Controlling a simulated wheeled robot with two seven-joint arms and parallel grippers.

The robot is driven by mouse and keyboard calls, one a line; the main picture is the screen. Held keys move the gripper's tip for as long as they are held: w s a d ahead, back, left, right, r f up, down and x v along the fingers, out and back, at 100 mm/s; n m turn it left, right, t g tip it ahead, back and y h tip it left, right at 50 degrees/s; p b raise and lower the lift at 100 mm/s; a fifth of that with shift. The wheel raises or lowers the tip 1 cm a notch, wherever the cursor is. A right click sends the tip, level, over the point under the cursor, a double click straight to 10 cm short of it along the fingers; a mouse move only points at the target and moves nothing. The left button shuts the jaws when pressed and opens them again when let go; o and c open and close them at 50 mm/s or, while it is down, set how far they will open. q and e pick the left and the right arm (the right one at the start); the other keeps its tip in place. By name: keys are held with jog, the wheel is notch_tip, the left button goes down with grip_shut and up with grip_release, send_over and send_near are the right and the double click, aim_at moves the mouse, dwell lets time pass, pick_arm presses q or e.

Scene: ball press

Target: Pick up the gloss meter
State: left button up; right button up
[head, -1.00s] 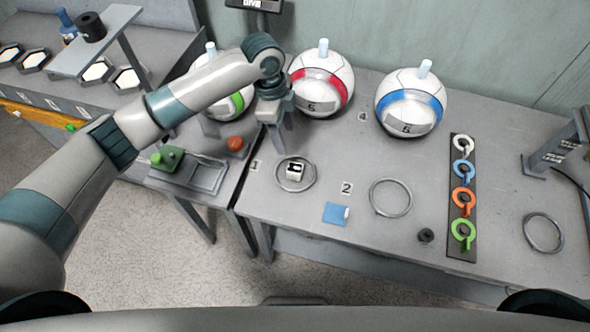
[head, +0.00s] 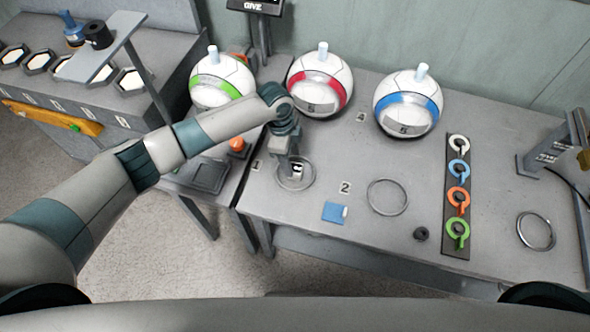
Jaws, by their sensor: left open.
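A small white-and-black block (head: 297,171), which I take to be the gloss meter, sits inside the metal ring (head: 281,187) by label 1 on the grey table. My left gripper (head: 291,164) points down right over it and hides most of it. Its jaws are open. I cannot tell whether the fingers are around the block or just above it. My right gripper is not in view.
Green-, red- (head: 320,84) and blue-banded (head: 407,101) balls stand behind my gripper. A blue pad (head: 335,212) and an empty ring (head: 387,197) lie to its right. Further right are a rack of coloured rings (head: 458,197) and another ring (head: 536,231).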

aim_at(295, 167)
pick_arm(q)
jog(key=shift+s+d+f+p, duration=0.2)
jog(key=shift+d+f+p, duration=0.05)
jog(key=shift+f+p, duration=0.4)
jog(key=shift+s+d+f+p, duration=0.15)
jog(key=shift+f+p, duration=0.1)
jog(key=shift+f, duration=0.25)
jog(key=shift+d+f+p, duration=0.1)
jog(key=shift+f+p, duration=0.1)
jog(key=shift+f, duration=0.25)
jog(key=shift+d+f, duration=0.1)
jog(key=shift+f, duration=0.8)
jog(key=c, duration=1.2)
